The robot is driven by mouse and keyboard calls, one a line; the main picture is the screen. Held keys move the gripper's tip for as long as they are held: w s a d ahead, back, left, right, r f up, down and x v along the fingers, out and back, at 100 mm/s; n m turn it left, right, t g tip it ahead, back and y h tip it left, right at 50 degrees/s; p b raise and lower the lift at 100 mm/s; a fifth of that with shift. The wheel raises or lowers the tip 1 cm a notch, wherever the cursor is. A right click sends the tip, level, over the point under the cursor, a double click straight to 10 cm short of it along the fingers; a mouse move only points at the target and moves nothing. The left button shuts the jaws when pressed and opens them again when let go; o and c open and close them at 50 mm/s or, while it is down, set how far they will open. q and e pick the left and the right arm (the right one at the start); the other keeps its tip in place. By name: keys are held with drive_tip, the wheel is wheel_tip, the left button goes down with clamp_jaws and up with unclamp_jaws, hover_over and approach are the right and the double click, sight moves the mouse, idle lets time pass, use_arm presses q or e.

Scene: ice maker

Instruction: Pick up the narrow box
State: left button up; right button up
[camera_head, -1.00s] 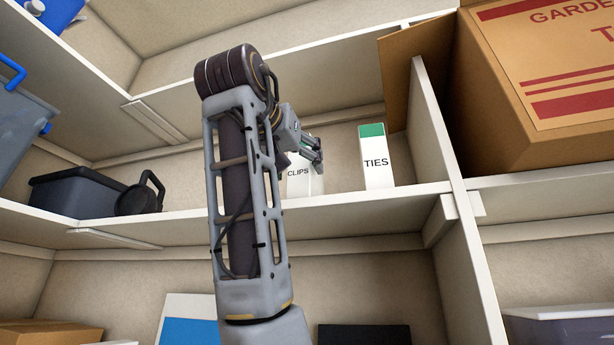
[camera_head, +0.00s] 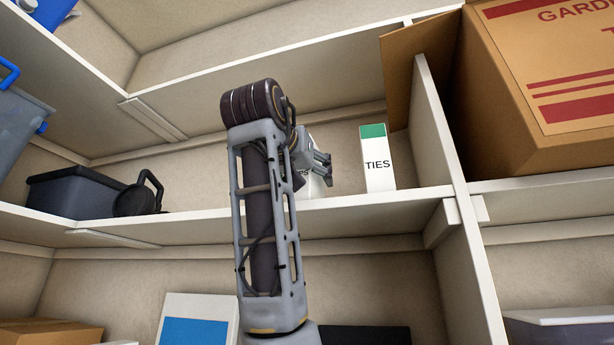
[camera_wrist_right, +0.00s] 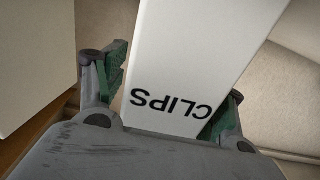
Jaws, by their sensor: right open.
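A narrow white box marked CLIPS (camera_head: 314,188) stands on the middle shelf, partly hidden behind my right arm in the head view. A narrow white box marked TIES (camera_head: 378,172) with a green top stands to its right. My right gripper (camera_head: 325,165) is open in front of the CLIPS box. In the right wrist view the CLIPS box (camera_wrist_right: 195,55) fills the space between the green-padded fingers, its lettering upside down. One finger is on each side of it; I cannot tell if they touch. My left gripper is not in view.
A dark bin (camera_head: 75,190) and a round black item (camera_head: 138,198) are on the shelf's left. An upright divider (camera_head: 440,130) and a large cardboard box (camera_head: 545,90) are on the right. The shelf (camera_head: 190,228) is bare between bin and CLIPS box.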

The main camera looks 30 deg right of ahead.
drive_tip(key=shift+c, duration=0.2)
drive_tip(key=c, duration=1.1)
drive_tip(key=shift+r, duration=0.25)
drive_tip(key=shift+c, duration=0.2)
drive_tip(key=shift+r, duration=4.7)
